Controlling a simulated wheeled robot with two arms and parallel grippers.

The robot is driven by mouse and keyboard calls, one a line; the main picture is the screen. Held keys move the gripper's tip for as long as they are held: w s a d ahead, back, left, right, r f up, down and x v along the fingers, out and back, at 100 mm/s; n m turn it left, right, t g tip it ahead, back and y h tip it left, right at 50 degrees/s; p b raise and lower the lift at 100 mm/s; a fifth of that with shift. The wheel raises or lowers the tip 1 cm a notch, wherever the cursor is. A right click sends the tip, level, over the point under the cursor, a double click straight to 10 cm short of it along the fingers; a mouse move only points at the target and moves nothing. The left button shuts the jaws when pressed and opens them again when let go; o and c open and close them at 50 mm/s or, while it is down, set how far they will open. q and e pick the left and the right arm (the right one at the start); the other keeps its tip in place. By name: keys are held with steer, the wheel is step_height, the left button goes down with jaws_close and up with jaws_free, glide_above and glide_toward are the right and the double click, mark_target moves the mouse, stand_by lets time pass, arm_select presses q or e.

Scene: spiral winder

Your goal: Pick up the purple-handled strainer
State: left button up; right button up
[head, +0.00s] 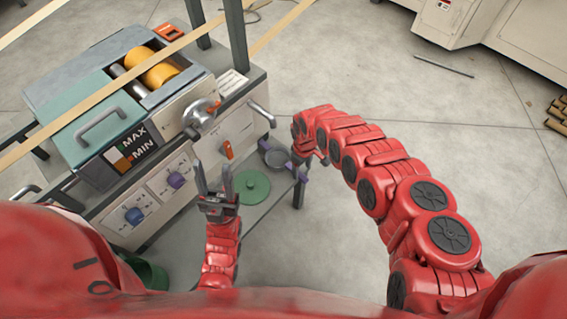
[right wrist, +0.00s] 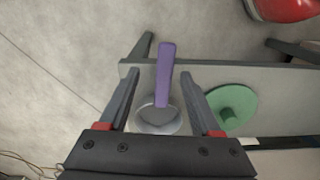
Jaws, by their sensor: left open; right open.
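The strainer (head: 277,159) is a grey round bowl with a purple handle, on the low grey shelf beside the machine in the head view. In the right wrist view its purple handle (right wrist: 165,72) points up the picture and its bowl (right wrist: 157,119) is partly hidden by my gripper. My right gripper (right wrist: 160,76) is open, with the handle between its two fingers in the picture; I cannot tell its height above it. In the head view the right gripper is mostly hidden by its arm. My left gripper (head: 213,170) is open and empty, left of the strainer.
A green round lid (head: 252,187) lies on the shelf near the strainer; it also shows in the right wrist view (right wrist: 231,108). The winder machine (head: 182,112) with knobs and handles stands at the left. Dark posts rise near the shelf. The concrete floor at right is mostly clear.

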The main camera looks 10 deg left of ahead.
mark_target(300, 174)
steer(key=shift+s+a+f, duration=0.1)
steer(key=shift+s+f, duration=0.05)
steer(key=shift+f, duration=0.35)
steer(key=f, duration=0.1)
steer(key=f+b, duration=0.1)
steer(key=f, duration=0.1)
steer(key=shift+s+a+f+b, duration=0.1)
steer(key=shift+a+f+b, duration=0.15)
steer(key=shift+b, duration=0.15)
steer(key=shift+d+f, duration=0.1)
steer(key=shift+f, duration=0.2)
steer(key=shift+r, duration=0.1)
jaws_close()
